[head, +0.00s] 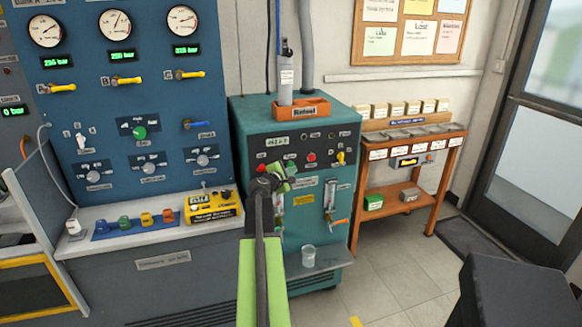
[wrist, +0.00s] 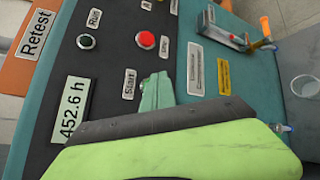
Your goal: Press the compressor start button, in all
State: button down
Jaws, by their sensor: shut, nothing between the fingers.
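The compressor (head: 330,255) is a teal cabinet with a dark control panel (head: 325,143) in the head view. In the wrist view the panel lies turned on its side. The "Start" label (wrist: 129,84) shows there right beside the tip of my gripper (wrist: 157,92). No start button shows next to that label; my gripper covers that spot. A red button (wrist: 146,40) sits by the "Stop" label. My gripper is in front of the panel's lower left in the head view (head: 279,180), shut and empty. I cannot tell whether its tip touches the panel.
An hour display (wrist: 75,113) and a "Run" lamp (wrist: 87,41) share the panel. An orange "Retest" tray (head: 298,109) with a grey cylinder sits on top. The blue gauge bench (head: 130,100) stands left, a wooden table (head: 415,140) right.

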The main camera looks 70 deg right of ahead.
jog(key=shift+w+d, duration=0.15)
jog(key=shift+d, duration=0.05)
jog(key=shift+w+d, duration=0.3)
jog(key=shift+d, duration=0.1)
dwell(0.7)
jog(key=shift+s+a, duration=0.1)
jog(key=shift+a, duration=0.05)
jog(key=shift+s+a, duration=0.45)
jog(key=shift+a, duration=0.1)
jog(key=s+a, duration=0.1)
jog(key=a, duration=0.1)
jog(key=s+a, duration=0.2)
jog(key=shift+s, duration=0.1)
dwell(0.5)
dwell(0.7)
